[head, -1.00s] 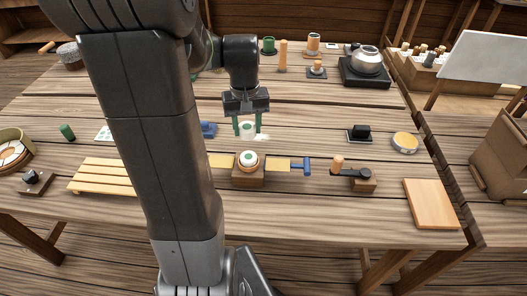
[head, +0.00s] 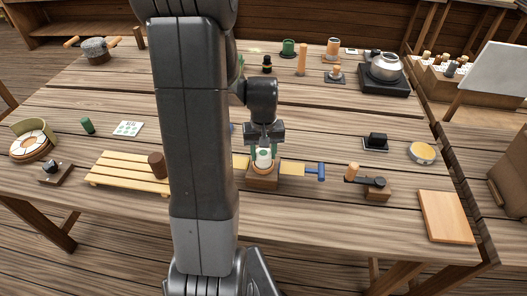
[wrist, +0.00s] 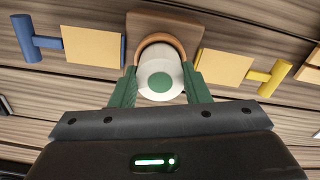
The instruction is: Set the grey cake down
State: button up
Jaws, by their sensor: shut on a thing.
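My gripper (head: 264,158) points down over a small wooden block (head: 262,181) near the table's front middle. It is shut on a pale grey-white round cake with a green disc on top, which shows clearly between the green fingers in the wrist view (wrist: 160,85). An orange-brown ring (wrist: 152,40) on the block curves around the cake's far side. The cake is over or in that ring. Its underside is hidden, so I cannot tell whether it touches the seat.
A blue-ended tool (head: 316,171) with a tan plate lies right of the block; a yellow-ended one (wrist: 270,78) lies opposite. A slatted wooden rack (head: 125,172) and brown cup (head: 157,165) stand left. A black-handled block (head: 376,188) stands right.

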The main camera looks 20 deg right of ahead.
aim_at(263, 154)
jog(key=o, duration=1)
jog(key=shift+f, duration=0.1)
notch_tip(263, 154, up, 12)
jog(key=shift+r, duration=0.15)
